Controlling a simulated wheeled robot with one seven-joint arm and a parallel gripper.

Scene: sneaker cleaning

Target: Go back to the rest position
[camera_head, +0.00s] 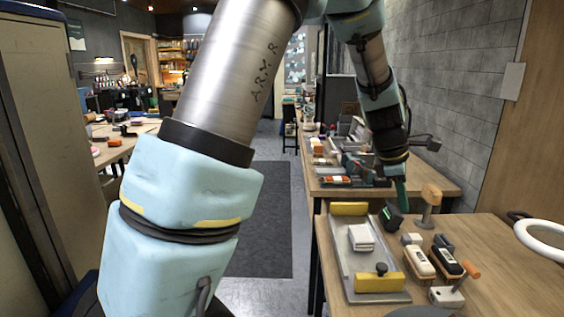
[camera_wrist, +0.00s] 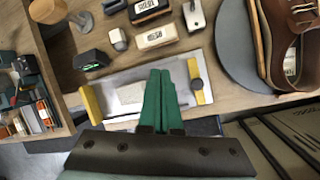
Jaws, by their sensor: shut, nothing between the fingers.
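My gripper (camera_head: 401,194) hangs from my arm over the back edge of the near wooden table, fingers pointing down. In the wrist view its green fingers (camera_wrist: 160,76) are together, with nothing held. They overlap the metal tray with yellow end blocks (camera_wrist: 207,66) in that view; the gap in height cannot be told. The tray (camera_head: 341,270) holds a white block (camera_head: 360,238).
A small black device (camera_head: 391,216) and a wooden stand (camera_head: 428,203) are close to my gripper. Two brushes (camera_head: 418,262) lie right of the tray. A white ring (camera_head: 540,240) is at the right edge. Floor (camera_head: 262,215) is clear left of the table.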

